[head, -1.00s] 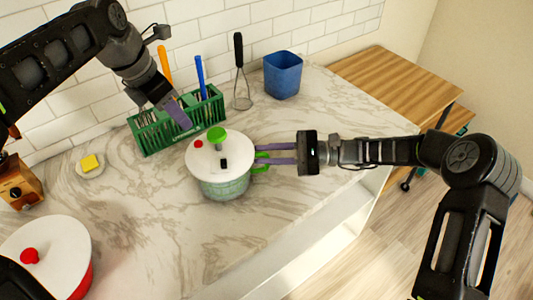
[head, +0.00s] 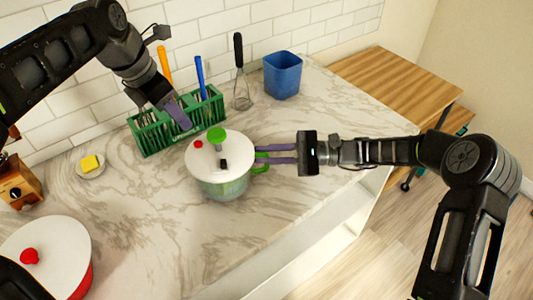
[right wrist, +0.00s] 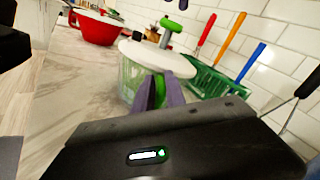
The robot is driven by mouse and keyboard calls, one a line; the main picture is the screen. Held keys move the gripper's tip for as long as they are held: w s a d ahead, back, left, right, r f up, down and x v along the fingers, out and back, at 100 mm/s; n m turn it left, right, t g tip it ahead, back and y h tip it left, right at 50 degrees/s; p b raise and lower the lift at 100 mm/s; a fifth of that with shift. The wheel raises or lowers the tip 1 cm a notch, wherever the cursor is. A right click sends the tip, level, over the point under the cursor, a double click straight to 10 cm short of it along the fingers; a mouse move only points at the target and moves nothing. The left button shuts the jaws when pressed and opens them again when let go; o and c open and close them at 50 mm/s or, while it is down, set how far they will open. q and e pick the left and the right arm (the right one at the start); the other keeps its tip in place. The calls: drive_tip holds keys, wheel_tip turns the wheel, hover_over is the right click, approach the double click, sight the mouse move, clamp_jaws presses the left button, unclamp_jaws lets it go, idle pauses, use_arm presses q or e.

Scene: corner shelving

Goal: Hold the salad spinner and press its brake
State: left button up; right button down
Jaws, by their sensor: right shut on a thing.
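The salad spinner (head: 222,188) stands on the marble counter, with a see-through greenish bowl and a white lid. The lid carries a green knob (head: 217,136), a small red button (head: 198,144) and a small black part (head: 223,163). A green handle (head: 261,168) sticks out on its right side. My right gripper (head: 262,155) is shut on this handle, which also shows between the purple fingers in the right wrist view (right wrist: 160,90). My left gripper (head: 178,112) hangs above and behind the spinner, apart from it, over the green rack; its finger gap cannot be made out.
The green rack (head: 160,133) with upright utensils stands behind the spinner. A whisk (head: 240,85) and a blue bin (head: 283,76) are at the back right. A red pot with a white lid (head: 55,250) is front left. A yellow item (head: 90,162) lies on a small dish. Counter left of the spinner is free.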

use_arm(q)
drive_tip(key=shift+c, duration=0.2)
idle(0.3)
drive_tip(key=shift+d+f, duration=0.15)
drive_tip(key=shift+d, duration=0.15)
drive_tip(key=shift+c, duration=1.4)
drive_tip(key=shift+w+d+f+m, duration=0.1)
drive_tip(key=shift+w+d+m, duration=0.05)
drive_tip(key=shift+d+m, duration=0.2)
drive_tip(key=shift+c, duration=0.9)
drive_tip(key=m, duration=0.3)
drive_tip(key=shift+w+d, duration=0.15)
drive_tip(key=shift+d, duration=0.1)
drive_tip(key=shift+c, duration=1.4)
drive_tip(key=m, duration=0.4)
drive_tip(key=shift+w+d+m+y, duration=0.2)
drive_tip(key=shift+m+y, duration=0.1)
drive_tip(key=shift+m, duration=0.05)
clamp_jaws()
drive_tip(key=m, duration=1.5)
drive_tip(key=w+m+y, duration=0.1)
drive_tip(key=m, duration=0.6)
drive_tip(key=shift+m, duration=0.3)
